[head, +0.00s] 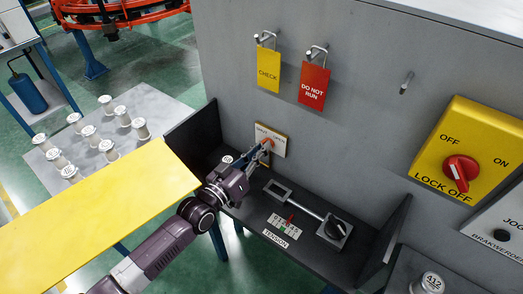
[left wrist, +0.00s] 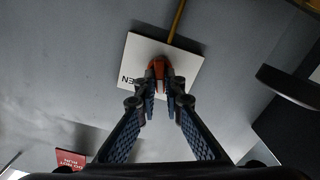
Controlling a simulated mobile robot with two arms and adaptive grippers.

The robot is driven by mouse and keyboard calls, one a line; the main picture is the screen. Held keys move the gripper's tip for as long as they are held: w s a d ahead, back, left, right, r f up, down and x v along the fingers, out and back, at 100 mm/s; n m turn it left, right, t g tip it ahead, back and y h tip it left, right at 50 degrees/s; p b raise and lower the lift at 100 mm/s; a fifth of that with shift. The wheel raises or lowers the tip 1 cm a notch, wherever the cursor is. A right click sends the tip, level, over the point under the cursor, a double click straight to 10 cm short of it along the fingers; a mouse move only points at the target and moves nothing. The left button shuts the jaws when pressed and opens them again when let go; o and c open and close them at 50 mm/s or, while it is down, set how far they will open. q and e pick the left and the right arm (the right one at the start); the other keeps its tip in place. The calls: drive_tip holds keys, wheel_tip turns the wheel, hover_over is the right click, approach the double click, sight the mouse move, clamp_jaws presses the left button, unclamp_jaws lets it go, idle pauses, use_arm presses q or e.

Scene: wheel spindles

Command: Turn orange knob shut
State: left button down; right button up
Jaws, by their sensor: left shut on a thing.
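The orange knob (head: 268,143) sits on a small white plate (head: 280,138) with lettering on the grey panel, at the middle of the head view. In the left wrist view the orange knob (left wrist: 158,66) is between my fingertips, in front of the white plate (left wrist: 133,66). My left gripper (head: 266,149) is shut on the knob. It also shows in the left wrist view (left wrist: 160,85), its fingers close together at the knob's sides. The fingers hide part of the knob and the plate. My right gripper is not in view.
Yellow (head: 269,70) and red (head: 313,85) tags hang above. A yellow lock-off switch (head: 466,150) is at right. A yellow board (head: 95,212) lies left of my arm.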

use_arm(q)
drive_tip(key=n+b, duration=0.1)
drive_tip(key=n, duration=0.3)
drive_tip(key=shift+a+f+n, duration=0.1)
drive_tip(key=shift+f+n, duration=0.05)
drive_tip(key=shift+n, duration=0.15)
idle(0.5)
drive_tip(key=c, duration=2)
unclamp_jaws()
drive_tip(key=shift+c, duration=0.2)
drive_tip(key=v, duration=1.2)
